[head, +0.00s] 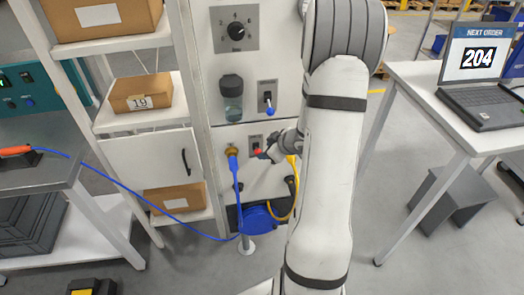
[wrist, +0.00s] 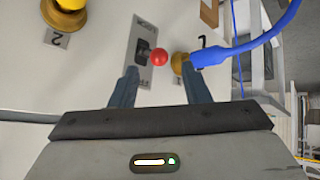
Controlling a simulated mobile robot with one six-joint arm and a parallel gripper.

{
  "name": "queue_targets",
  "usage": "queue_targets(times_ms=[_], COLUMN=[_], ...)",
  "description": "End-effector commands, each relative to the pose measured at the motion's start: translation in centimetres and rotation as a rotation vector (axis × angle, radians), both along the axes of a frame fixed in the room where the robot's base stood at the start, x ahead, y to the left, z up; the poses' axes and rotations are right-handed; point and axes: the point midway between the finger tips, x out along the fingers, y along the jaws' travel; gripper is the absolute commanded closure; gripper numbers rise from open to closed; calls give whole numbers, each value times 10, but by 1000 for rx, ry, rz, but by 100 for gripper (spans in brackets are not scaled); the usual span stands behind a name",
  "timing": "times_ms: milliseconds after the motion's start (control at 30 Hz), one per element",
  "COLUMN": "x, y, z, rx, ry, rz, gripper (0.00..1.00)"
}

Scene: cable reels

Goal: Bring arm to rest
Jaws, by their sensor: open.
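My gripper (head: 270,152) is in front of the white panel (head: 215,185), partly hidden by my arm in the head view. In the wrist view its two fingers (wrist: 158,76) are apart with nothing between their tips. A lever with a red knob (wrist: 158,56) is just beyond the tips; I cannot tell whether they touch it. The knob also shows in the head view (head: 257,151). A blue cable plug (wrist: 205,56) sits at the brass socket (wrist: 180,64) marked 1. A yellow fitting (wrist: 65,15) is above the label 2, partly cut off.
The blue cable (head: 150,200) hangs across from the left bench (head: 40,175) to the panel. A blue reel (head: 260,218) and a yellow cable (head: 295,190) are low by my arm.

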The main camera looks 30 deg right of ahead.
Motion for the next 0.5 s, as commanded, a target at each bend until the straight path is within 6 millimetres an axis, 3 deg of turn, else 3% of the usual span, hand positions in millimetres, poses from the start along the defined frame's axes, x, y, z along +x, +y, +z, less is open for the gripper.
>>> queue_targets(times_ms=[100, 500], x=[-7, -9], y=[-3, -3], z=[8, 9], rx=[-1, 0], ry=[-1, 1], rz=[-1, -1], gripper=[57, 57])
